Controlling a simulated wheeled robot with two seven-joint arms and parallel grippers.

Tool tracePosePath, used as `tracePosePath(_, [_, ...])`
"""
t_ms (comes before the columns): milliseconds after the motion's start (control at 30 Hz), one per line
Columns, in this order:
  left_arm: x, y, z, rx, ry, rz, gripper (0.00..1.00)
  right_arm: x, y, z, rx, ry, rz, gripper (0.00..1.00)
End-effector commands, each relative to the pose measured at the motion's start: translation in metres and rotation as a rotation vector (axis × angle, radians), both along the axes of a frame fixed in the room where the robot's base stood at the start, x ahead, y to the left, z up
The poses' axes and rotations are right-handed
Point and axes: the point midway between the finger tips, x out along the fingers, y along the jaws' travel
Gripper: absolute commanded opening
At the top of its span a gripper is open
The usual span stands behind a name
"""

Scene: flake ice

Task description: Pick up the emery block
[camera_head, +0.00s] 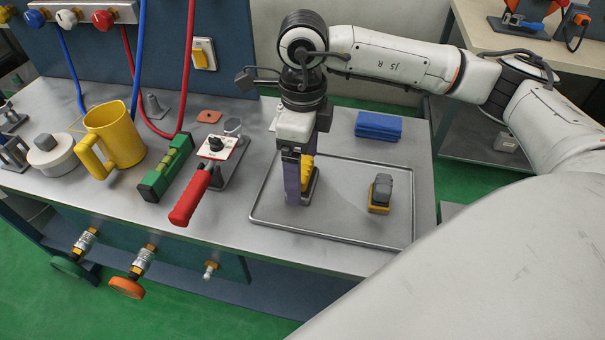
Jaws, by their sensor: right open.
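A metal tray (335,235) lies on the right part of the bench. A small block with a dark grey top and a yellow base (381,193) sits in its right half. A second yellow and grey piece (308,172) sits in the left half of the tray, partly hidden by my right gripper. I cannot tell for sure which of the two is the emery block. My right gripper (297,193) is open and points down over the tray's left side, close beside the second piece. Whether its fingers straddle that piece is unclear. My left gripper is not in view.
A folded blue cloth-like stack (378,126) lies behind the tray. Left of the tray are a red-handled tool (192,195), a green level-like block (168,168) and a yellow mug (117,137). Red and blue hoses hang at the back. The tray's front middle is clear.

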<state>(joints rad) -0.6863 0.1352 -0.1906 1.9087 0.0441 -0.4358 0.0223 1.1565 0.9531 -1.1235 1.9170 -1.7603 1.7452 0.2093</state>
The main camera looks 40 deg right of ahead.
Motion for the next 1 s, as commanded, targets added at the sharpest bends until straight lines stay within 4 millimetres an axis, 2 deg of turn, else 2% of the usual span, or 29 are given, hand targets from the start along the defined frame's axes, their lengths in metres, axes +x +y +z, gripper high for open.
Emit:
tracePosePath(167, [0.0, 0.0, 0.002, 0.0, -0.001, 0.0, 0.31, 0.0, 0.0, -0.017, -0.001, 0.001, 0.0, 0.88])
tracePosePath(400, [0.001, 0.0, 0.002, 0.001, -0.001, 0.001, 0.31, 0.0, 0.0, -0.019, 0.0, 0.0, 0.0, 0.88])
tracePosePath(700, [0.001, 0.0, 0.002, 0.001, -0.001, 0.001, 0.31, 0.0, 0.0, -0.018, 0.0, 0.0, -0.001, 0.38])
tracePosePath(1000, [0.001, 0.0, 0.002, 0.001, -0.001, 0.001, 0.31, 0.001, 0.0, -0.011, 0.001, -0.004, -0.001, 0.38])
